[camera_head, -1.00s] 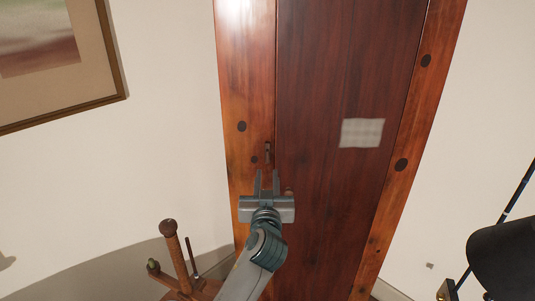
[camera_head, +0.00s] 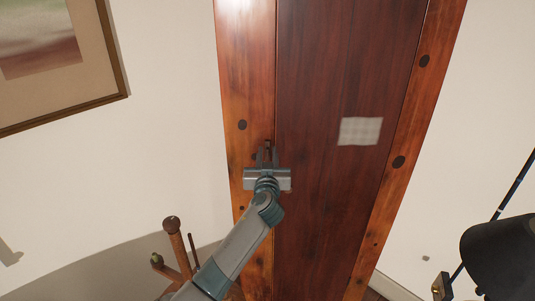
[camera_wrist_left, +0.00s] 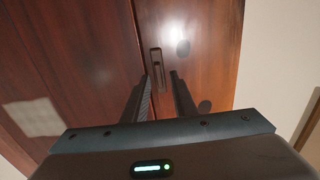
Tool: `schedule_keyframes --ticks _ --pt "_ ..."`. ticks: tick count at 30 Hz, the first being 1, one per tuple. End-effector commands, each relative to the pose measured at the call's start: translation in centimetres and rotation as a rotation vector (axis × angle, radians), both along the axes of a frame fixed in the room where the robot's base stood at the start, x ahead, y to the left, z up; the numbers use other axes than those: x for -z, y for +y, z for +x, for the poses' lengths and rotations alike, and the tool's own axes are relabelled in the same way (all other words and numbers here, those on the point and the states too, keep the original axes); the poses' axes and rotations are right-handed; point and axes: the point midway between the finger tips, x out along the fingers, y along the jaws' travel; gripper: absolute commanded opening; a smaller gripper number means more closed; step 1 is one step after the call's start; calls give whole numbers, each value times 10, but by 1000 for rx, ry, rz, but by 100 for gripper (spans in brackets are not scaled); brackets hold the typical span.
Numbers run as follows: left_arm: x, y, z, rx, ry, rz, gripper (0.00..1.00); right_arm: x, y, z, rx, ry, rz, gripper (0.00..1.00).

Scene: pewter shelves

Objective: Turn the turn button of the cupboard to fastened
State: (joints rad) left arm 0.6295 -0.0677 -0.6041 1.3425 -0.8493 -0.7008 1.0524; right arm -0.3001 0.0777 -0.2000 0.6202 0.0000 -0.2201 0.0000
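The cupboard (camera_head: 340,80) is tall reddish-brown wood, with a dark door panel and a lighter frame. Its turn button (camera_wrist_left: 156,62) is a small narrow metal piece, lying along the seam between door and frame in the wrist view. In the head view the button is mostly hidden behind my fingertips. My left gripper (camera_head: 267,155) is right in front of it. In the left wrist view its two fingers (camera_wrist_left: 161,77) are apart, with the button seen between and just beyond their tips. I cannot tell whether they touch it. My right gripper is not in view.
A pale square patch (camera_head: 360,131) is on the door panel. A wooden stand with pegs (camera_head: 178,245) is at lower left. A framed picture (camera_head: 60,60) hangs on the left wall. A black object (camera_head: 502,255) is at lower right.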

Motion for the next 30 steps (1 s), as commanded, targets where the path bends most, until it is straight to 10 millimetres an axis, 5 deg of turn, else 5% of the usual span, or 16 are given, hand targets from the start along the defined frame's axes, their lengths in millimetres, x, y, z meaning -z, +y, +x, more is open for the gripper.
schedule_keyframes --ticks 7,11,30 --pt "0 0 0 0 0 0 25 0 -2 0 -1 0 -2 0" --pt "0 0 0 0 0 0 0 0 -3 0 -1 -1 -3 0" --pt "2 -1 0 0 0 129 0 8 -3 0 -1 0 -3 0"
